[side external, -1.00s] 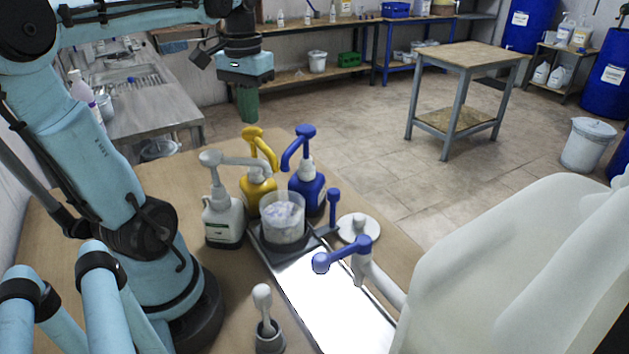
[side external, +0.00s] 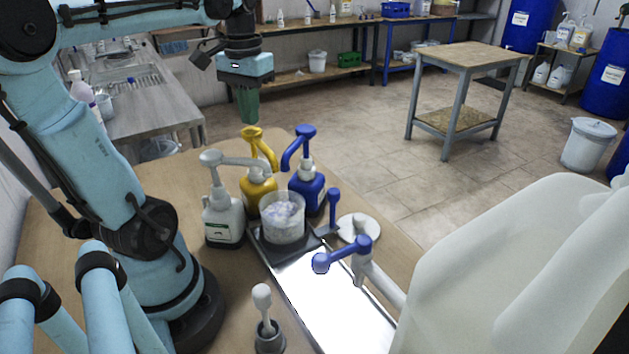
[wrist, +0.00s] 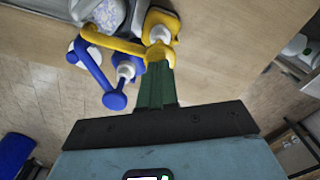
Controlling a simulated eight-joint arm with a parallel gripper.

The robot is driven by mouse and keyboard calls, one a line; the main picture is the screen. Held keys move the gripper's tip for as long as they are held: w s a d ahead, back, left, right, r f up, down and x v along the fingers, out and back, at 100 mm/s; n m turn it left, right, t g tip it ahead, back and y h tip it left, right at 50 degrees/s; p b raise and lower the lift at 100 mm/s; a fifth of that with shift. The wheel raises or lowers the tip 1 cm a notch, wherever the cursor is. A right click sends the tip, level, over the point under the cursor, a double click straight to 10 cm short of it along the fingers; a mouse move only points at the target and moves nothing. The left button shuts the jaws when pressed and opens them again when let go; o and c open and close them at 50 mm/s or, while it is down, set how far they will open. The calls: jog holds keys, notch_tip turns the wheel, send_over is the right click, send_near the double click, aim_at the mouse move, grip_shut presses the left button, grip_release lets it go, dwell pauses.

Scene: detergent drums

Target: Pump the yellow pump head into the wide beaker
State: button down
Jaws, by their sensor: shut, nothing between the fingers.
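The yellow pump head (side external: 253,136) sits on a yellow bottle (side external: 258,187) on the wooden table. In the wrist view the yellow pump head (wrist: 156,46) has its spout reaching toward the beaker. The wide clear beaker (side external: 283,217), holding whitish speckled contents, stands on a dark tray in front of the yellow and blue bottles. My gripper (side external: 248,119) is shut and empty, with green fingers pointing down above the yellow pump head. In the wrist view its fingertips (wrist: 157,68) overlap the pump head; I cannot tell whether they touch.
A blue pump bottle (side external: 306,180) stands right of the yellow one and a white pump bottle (side external: 222,215) left. A blue tap handle (side external: 342,253) on a large white container reaches over the bright tray (side external: 325,300). A white stirrer (side external: 263,300) stands nearer the front.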

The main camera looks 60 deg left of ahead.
aim_at(252, 130)
jog(key=shift+f, duration=2.7)
jog(key=shift+r, duration=2.8)
jog(key=shift+f, duration=2.75)
jog(key=shift+r, duration=2.75)
notch_tip(252, 130, up, 6)
